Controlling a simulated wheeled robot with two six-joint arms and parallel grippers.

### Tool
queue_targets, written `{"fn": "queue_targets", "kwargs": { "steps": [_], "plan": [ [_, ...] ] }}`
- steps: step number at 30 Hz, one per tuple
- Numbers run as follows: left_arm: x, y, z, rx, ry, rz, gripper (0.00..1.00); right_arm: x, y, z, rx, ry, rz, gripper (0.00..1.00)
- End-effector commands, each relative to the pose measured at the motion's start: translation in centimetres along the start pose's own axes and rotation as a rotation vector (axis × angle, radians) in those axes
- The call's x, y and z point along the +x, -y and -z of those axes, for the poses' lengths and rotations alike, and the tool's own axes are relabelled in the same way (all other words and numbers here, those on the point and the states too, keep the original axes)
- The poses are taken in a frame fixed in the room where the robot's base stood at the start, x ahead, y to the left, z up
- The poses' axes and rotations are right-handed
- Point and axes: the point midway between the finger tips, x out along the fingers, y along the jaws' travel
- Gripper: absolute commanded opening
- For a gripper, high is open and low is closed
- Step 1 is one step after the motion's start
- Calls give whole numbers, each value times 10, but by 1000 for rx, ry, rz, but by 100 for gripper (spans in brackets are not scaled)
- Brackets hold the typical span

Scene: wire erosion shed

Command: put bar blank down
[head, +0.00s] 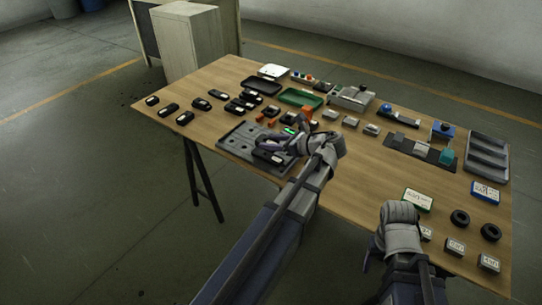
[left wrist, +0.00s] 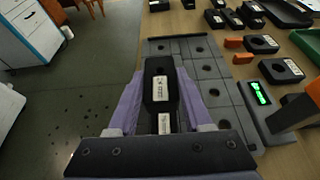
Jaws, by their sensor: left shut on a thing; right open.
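The bar blank (left wrist: 160,80) is a black block with a white label. My left gripper (left wrist: 158,98) is shut on it, one purple finger on each side. In the left wrist view it is over the grey plate with holes (left wrist: 205,70); whether it touches the plate I cannot tell. In the head view my left gripper (head: 268,146) is over the front right part of that plate (head: 234,143), partly hiding the blank. My right gripper (head: 372,254) is at the table's front edge, open, its fingers mostly hidden by its own wrist.
Several black labelled blocks (head: 185,117) lie on the left of the wooden table. Beside the plate are a device with a green display (left wrist: 260,92) and orange pieces (left wrist: 243,58). A green tray (head: 301,97) is behind. Bare wood (head: 350,170) shows right of my left gripper.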

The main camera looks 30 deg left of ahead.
Motion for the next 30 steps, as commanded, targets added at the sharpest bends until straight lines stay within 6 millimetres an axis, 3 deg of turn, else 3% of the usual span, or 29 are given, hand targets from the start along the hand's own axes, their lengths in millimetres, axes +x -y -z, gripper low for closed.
{"fn": "queue_targets", "kwargs": {
  "steps": [5, 13, 26, 27, 30],
  "plan": [
    [3, 0, 6, 0, 2, 0, 0, 7, 1, 0, 0, 0, 0, 62],
    [14, 0, 34, 0, 2, 0, 0, 37, 4, 2, 0, 0, 0, 62],
    [15, 0, 36, 0, 2, 0, 0, 39, 4, 2, 0, 0, 0, 62],
    [15, 0, 36, 0, 0, 0, 52, 39, 4, 2, 0, 0, 0, 62],
    [15, 0, 35, 0, 0, 0, 63, 38, 4, 2, 0, 0, 0, 62]
  ]
}}
